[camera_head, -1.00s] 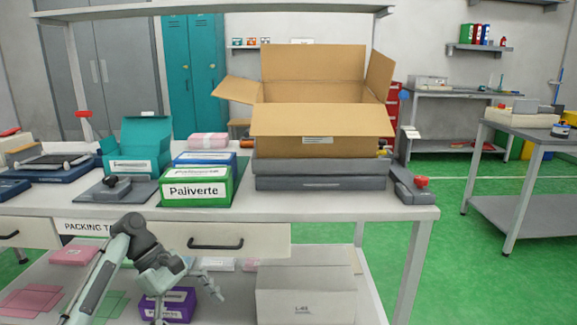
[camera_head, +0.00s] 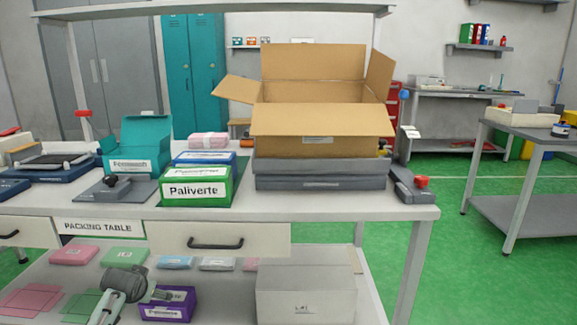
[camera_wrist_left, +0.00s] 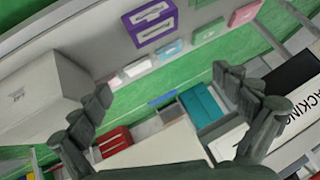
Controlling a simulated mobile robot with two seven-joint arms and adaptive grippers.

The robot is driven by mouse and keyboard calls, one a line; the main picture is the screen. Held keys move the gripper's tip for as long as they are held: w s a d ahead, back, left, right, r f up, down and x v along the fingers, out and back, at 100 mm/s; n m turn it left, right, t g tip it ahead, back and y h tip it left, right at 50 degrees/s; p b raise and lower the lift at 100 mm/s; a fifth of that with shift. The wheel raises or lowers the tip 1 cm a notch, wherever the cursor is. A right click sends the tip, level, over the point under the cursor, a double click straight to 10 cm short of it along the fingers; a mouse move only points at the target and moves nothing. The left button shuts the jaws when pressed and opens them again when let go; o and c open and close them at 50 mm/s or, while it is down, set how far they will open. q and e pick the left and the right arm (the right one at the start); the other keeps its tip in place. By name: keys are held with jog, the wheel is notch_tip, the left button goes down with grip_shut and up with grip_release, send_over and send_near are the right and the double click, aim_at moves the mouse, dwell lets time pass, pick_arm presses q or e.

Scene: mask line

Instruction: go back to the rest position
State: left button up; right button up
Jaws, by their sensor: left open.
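My left arm enters at the lower left of the head view, and my left gripper (camera_head: 160,294) is small there, low in front of the table's lower shelf and overlapping the purple box's left side. In the left wrist view my left gripper (camera_wrist_left: 166,98) has its two fingers wide apart with nothing between them. The packing table (camera_head: 330,208) stands above and behind the gripper in the head view. My right gripper is in neither current view.
An open cardboard box (camera_head: 322,120) sits on grey trays (camera_head: 320,183). A green Paliverte box (camera_head: 197,190) and a teal box (camera_head: 140,143) stand to its left. A purple box (camera_head: 168,305) and a large grey box (camera_head: 305,292) are on the lower shelf. Green floor is free at right.

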pick_arm(q)
jog(key=s+d+f+g+h, duration=0.1)
jog(key=s+d+f+g, duration=0.35)
jog(key=s+f, duration=1.2)
jog(key=s+d+f, duration=0.2)
jog(key=s, duration=0.5)
jog(key=s+d+f+h, duration=0.1)
jog(key=s+d+f, duration=0.1)
jog(key=s, duration=0.5)
jog(key=s+d+f, duration=0.2)
jog(key=s, duration=0.6)
jog(key=shift+d+f+m+g, duration=0.3)
jog(key=shift+d+g, duration=0.05)
jog(key=shift+d, duration=0.05)
